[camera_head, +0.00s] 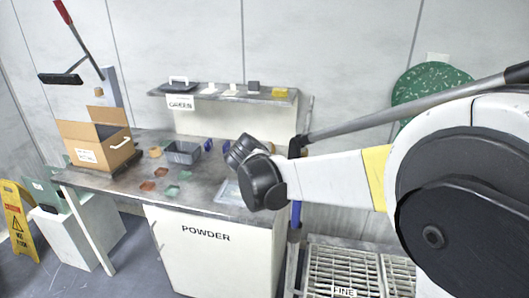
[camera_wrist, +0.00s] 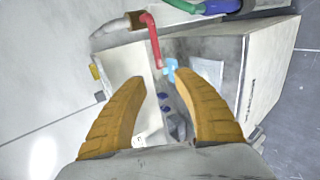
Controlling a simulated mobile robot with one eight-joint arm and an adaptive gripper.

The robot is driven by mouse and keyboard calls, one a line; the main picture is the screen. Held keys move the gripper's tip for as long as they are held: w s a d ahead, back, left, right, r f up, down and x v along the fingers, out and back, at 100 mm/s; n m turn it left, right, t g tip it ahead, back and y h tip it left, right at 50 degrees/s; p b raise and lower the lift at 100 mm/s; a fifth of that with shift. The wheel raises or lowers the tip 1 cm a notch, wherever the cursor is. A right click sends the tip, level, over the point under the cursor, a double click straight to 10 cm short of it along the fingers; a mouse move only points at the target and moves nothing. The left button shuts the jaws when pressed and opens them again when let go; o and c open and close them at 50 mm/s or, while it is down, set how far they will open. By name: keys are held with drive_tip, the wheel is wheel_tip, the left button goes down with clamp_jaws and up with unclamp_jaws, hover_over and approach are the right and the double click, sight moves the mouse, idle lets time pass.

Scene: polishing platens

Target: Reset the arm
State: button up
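My gripper (camera_wrist: 160,82) shows in the wrist view as two ribbed yellow-brown fingers. They are spread apart with a clear gap and nothing held between them. Past the fingertips, the grey workbench and its white cabinet (camera_wrist: 275,75) appear turned sideways. In the head view my white arm reaches in from the right, and its dark wrist end is above the right part of the workbench (camera_head: 208,183). The fingers cannot be made out in the head view.
A cardboard box (camera_head: 98,148), a grey bin (camera_head: 183,152) and several small coloured pieces are on the workbench. A shelf (camera_head: 220,94) stands at its back. A green disc (camera_head: 428,88) hangs on the wall. A yellow floor sign (camera_head: 19,220) stands left, metal grating (camera_head: 345,265) lower right.

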drive_tip(key=s+d+r+m+g, duration=0.1)
drive_tip(key=s+d+m, duration=0.3)
drive_tip(key=s+d, duration=0.3)
drive_tip(key=s+d+f+m+g+y+b, duration=0.1)
drive_tip(key=s+f+m, duration=0.1)
drive_tip(key=s, duration=0.7)
drive_tip(key=s+d+f+m+y+b, duration=0.1)
drive_tip(key=s+d+f+m, duration=0.1)
drive_tip(key=s+m, duration=0.3)
drive_tip(key=s+d+f+m+g+y+b, duration=0.1)
drive_tip(key=s+d+f+m, duration=0.1)
drive_tip(key=s, duration=1.2)
drive_tip(key=shift+f+m+g+y, duration=0.3)
drive_tip(key=shift+f+m, duration=0.4)
drive_tip(key=shift+f, duration=0.05)
